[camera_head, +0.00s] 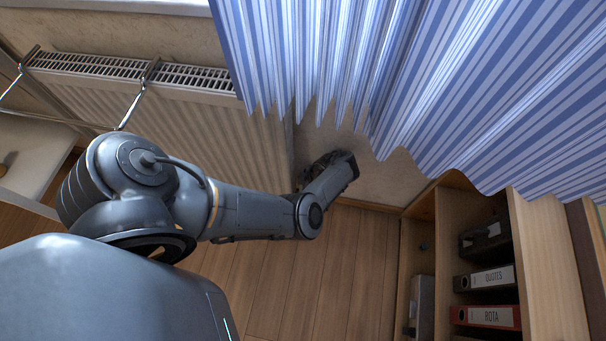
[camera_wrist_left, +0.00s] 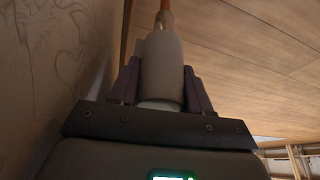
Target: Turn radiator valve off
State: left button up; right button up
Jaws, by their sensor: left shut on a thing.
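The radiator (camera_head: 190,125) is white and ribbed, with a grille along its top, and stands against the wall at the upper left of the head view. My left arm reaches across to the radiator's right end, low by the wall. In the left wrist view a pale rounded valve head (camera_wrist_left: 161,66) sits between the two dark fingers of my left gripper (camera_wrist_left: 160,85), which is shut on it. A copper-coloured pipe (camera_wrist_left: 166,6) shows beyond the valve head. In the head view the fingers and the valve are hidden behind my wrist. My right gripper is not in view.
A blue and white striped curtain (camera_head: 420,80) hangs over the upper right, close to my left wrist. A wooden shelf unit (camera_head: 545,260) with several binders stands at the right. A metal rack (camera_head: 130,108) hangs on the radiator. The wooden floor (camera_head: 330,285) between is clear.

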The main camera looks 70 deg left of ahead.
pick_arm(q)
jog(key=o, duration=0.7)
jog(key=shift+r, duration=0.15)
jog(key=shift+r+p, duration=0.25)
jog(key=shift+p, duration=0.1)
jog(key=r+p, duration=0.2)
jog(key=d+r+p, duration=0.1)
jog(key=r+p, duration=0.1)
jog(key=shift+w+r, duration=0.2)
jog(key=shift+r, duration=0.05)
jog(key=w+d+r+p, duration=0.3)
jog(key=d+r+p, duration=0.1)
jog(key=d, duration=0.6)
jog(key=shift+v, duration=0.85)
